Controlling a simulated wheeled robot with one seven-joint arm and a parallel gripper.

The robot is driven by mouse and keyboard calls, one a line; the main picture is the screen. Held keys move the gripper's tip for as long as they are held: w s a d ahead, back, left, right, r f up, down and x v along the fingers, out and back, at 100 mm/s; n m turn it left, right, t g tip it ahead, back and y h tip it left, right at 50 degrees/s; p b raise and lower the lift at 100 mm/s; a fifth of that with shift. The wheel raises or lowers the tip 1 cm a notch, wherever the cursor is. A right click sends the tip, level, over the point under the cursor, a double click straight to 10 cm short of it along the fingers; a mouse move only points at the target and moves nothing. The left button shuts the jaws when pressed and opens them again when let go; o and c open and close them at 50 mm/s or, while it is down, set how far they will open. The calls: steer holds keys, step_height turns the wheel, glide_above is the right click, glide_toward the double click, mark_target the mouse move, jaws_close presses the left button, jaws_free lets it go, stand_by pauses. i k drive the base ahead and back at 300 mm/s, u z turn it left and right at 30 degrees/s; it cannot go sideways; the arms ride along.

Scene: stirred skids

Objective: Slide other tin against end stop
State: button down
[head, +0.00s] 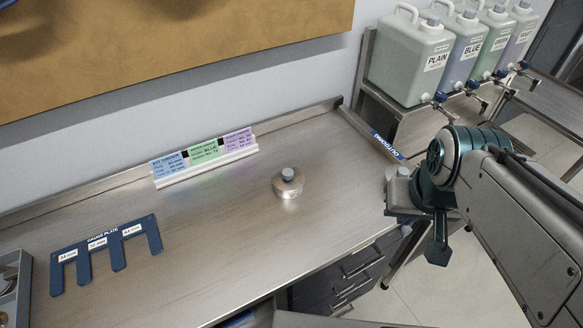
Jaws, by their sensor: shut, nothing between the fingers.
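A short round metal tin (288,188) with a grey knob on its lid stands upright alone near the middle of the steel bench. A second metal tin (400,194) with a similar knob is at the bench's right end, partly covered by my arm. The end stop (387,146) is a raised strip along the right end with a blue label. Whether the second tin touches it is hidden. My gripper (438,250) is shut and empty, pointing down at the right end beside the second tin, well to the right of the middle tin.
A blue gauge plate (103,240) lies at the bench's left. A white holder with coloured cards (207,164) stands along the back. A grey tray (12,290) is at the far left. Several jugs (410,55) stand on a rack behind right. The bench between the two tins is clear.

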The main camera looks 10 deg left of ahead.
mark_target(283, 196)
steer(key=k, duration=1)
steer(key=z, duration=1.5)
steer(key=i, duration=1.2)
steer(key=u, duration=2.75)
steer(key=i, duration=0.5)
steer(key=z, duration=0.05)
